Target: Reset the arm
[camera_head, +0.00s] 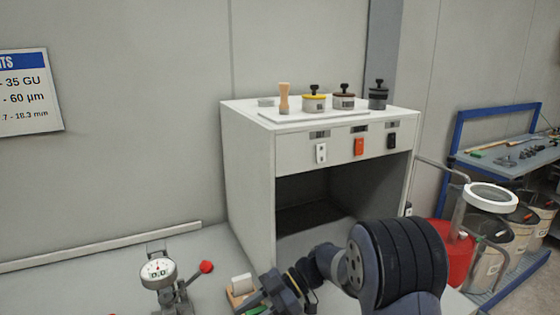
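My arm (395,265) enters from the bottom right and bends left across the bench, with a large dark joint in front. My gripper (262,300) is low, near the bottom edge of the view, in front of the white cabinet. Its fingertips are too small and partly cut off to tell their opening. A small wooden piece with a white block (241,286) sits right beside it on the left. I cannot tell whether they touch.
A white cabinet (245,165) with an open dark bay stands behind my arm, with several knobbed pots on top. A dial gauge (158,271) with a red-knobbed lever stands left. Red (452,255) and grey buckets and a blue-framed bench (500,115) are right.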

